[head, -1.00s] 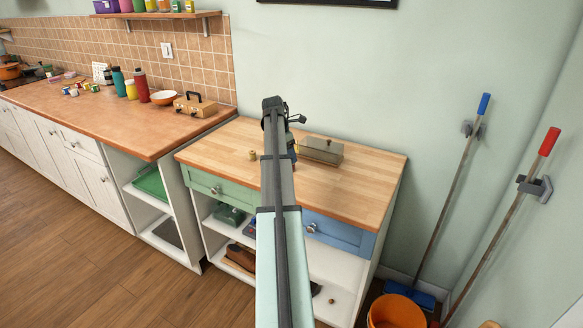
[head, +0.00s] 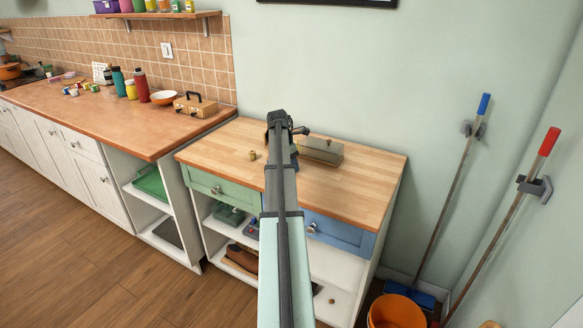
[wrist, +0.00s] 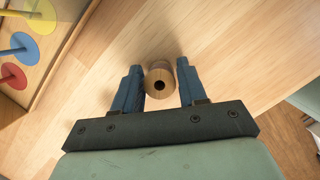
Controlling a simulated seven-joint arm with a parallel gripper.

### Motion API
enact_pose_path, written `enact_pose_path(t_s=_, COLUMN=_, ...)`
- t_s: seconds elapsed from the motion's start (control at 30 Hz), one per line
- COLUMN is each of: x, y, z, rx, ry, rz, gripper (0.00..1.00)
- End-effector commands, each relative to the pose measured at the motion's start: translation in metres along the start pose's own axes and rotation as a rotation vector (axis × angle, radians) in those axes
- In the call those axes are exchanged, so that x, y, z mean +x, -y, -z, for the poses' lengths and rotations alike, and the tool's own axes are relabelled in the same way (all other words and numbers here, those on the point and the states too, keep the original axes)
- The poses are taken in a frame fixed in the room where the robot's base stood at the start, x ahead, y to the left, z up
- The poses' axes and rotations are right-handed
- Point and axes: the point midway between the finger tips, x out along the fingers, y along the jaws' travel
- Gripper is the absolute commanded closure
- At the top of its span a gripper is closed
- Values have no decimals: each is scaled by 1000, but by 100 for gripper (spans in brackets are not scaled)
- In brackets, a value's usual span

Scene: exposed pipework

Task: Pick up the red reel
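My gripper (wrist: 160,78) is open in the wrist view, with two blue fingers pointing at the wooden tabletop. A small brown wooden cylinder with a dark hole in its end (wrist: 160,84) shows between the fingers, with no clear contact. A red disc on a peg (wrist: 12,76), the only red thing near my gripper, lies in a wooden-edged box (wrist: 78,35) at the left, beside blue and yellow discs. I cannot tell whether this disc is the red reel. In the head view, my arm hides the fingertips; my gripper's body shows over the table.
In the head view, the box (head: 320,150) stands on the wooden tabletop (head: 365,180), right of my arm. A small brass-coloured cylinder (head: 252,155) stands left of my arm. The tabletop's right part is clear. A counter (head: 100,120) with bottles lies to the left.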

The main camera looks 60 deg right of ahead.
Motion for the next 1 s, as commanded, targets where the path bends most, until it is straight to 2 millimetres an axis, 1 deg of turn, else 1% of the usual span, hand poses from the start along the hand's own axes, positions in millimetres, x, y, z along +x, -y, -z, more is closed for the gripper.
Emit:
enact_pose_path(t_s=0.03, x=0, y=0, z=0, rx=0, ry=0, rz=0, gripper=64)
enact_pose_path(t_s=0.07, x=0, y=0, z=0, rx=0, ry=0, rz=0, gripper=66)
enact_pose_path(t_s=0.37, x=0, y=0, z=0, rx=0, ry=0, rz=0, gripper=95)
enact_pose_path(t_s=0.57, x=0, y=0, z=0, rx=0, ry=0, rz=0, gripper=96)
enact_pose_path(t_s=0.67, x=-4, y=0, z=-1, rx=0, ry=0, rz=0, gripper=96)
enact_pose_path(t_s=0.77, x=-13, y=-1, z=-4, rx=1, ry=1, rz=-1, gripper=96)
enact_pose_path(t_s=0.87, x=-28, y=-1, z=-8, rx=1, ry=1, rz=-2, gripper=96)
enact_pose_path(t_s=1.0, x=-52, y=-1, z=-15, rx=1, ry=1, rz=-2, gripper=96)
